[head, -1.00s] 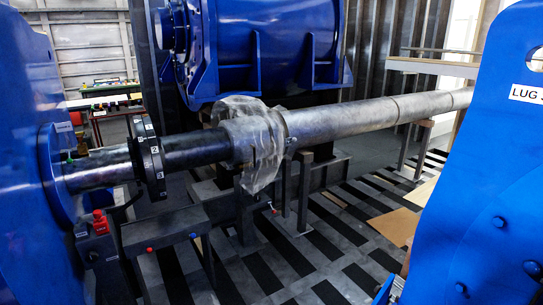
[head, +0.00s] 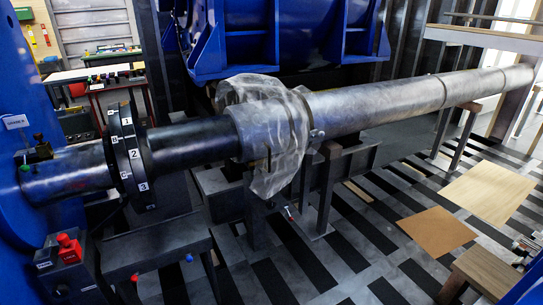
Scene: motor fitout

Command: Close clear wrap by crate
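A sheet of clear wrap (head: 292,165) lies around the middle of a long grey metal shaft (head: 385,105). It is crumpled over the top, bulges up behind the shaft, and hangs down in front in a loose, ragged flap. I cannot tell whether its edges meet, and its underside and back are hidden. I cannot make out a crate for certain; a wooden box or stool (head: 487,268) is partly in view at the lower right.
A dark numbered ring (head: 130,155) sits on the shaft at left. A control box with a red button (head: 68,243) stands front left. Dark metal supports (head: 328,185) stand under the shaft. Flat boards (head: 435,231) lie on the striped floor at right. Blue machinery (head: 300,35) stands behind.

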